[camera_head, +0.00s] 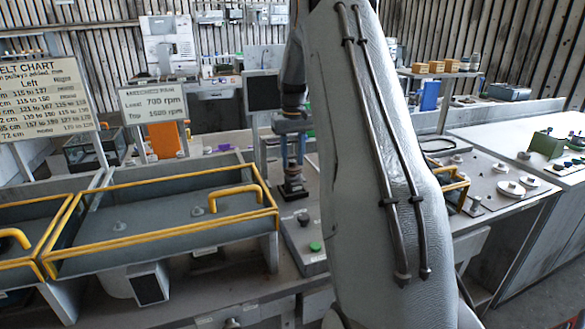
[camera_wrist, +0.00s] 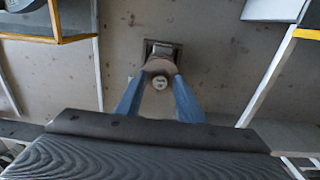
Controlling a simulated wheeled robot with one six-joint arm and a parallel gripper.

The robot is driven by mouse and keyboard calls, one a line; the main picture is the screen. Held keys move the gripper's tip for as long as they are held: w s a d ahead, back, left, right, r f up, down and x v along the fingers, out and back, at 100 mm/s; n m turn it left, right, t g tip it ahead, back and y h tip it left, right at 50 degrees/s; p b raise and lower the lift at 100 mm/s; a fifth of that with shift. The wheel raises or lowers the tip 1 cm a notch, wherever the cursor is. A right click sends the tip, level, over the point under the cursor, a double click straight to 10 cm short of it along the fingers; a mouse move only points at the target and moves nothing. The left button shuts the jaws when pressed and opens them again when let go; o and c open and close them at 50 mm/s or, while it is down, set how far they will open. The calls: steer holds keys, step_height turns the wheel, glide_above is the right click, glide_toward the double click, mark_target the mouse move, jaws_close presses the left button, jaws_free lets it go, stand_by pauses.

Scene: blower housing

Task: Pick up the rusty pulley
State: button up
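The rusty pulley (camera_wrist: 159,65) is a small brown round piece between my fingertips in the wrist view. A pale round end (camera_wrist: 159,83) shows just in front of it, and a dark square base (camera_wrist: 178,50) lies behind it. My gripper (camera_wrist: 160,76) has its two blue fingers apart, one on each side of the pulley. Whether they press on it is not clear. In the head view my gripper (camera_head: 292,163) points down over a dark stand (camera_head: 292,188) on the bench. The pulley is too small to make out there.
A grey tray with yellow rails (camera_head: 165,215) stands close to the left of my gripper. A panel with a green button (camera_head: 314,247) lies in front of the stand. Pale discs (camera_head: 510,188) lie on the right bench. An rpm sign (camera_head: 153,103) stands behind the tray.

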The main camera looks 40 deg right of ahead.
steer(key=shift+s+a+f, duration=0.1)
steer(key=shift+s+f, duration=0.1)
steer(key=shift+f, duration=0.35)
steer(key=shift+s+a+f, duration=0.1)
steer(key=shift+s+f, duration=0.05)
steer(key=shift+f, duration=0.4)
steer(key=c, duration=0.4)
steer(key=shift+r, duration=0.15)
steer(key=shift+w+r+p, duration=0.1)
steer(key=shift+r+p, duration=0.4)
steer(key=shift+p, duration=0.05)
steer(key=shift+d+r+g, duration=0.1)
steer(key=shift+r+g, duration=0.2)
steer(key=shift+r, duration=0.05)
steer(key=c, duration=0.5)
steer(key=shift+o, duration=0.2)
steer(key=shift+w+r+p, duration=0.15)
steer(key=shift+r+p, duration=0.35)
steer(key=shift+r, duration=0.1)
steer(key=shift+r, duration=0.15)
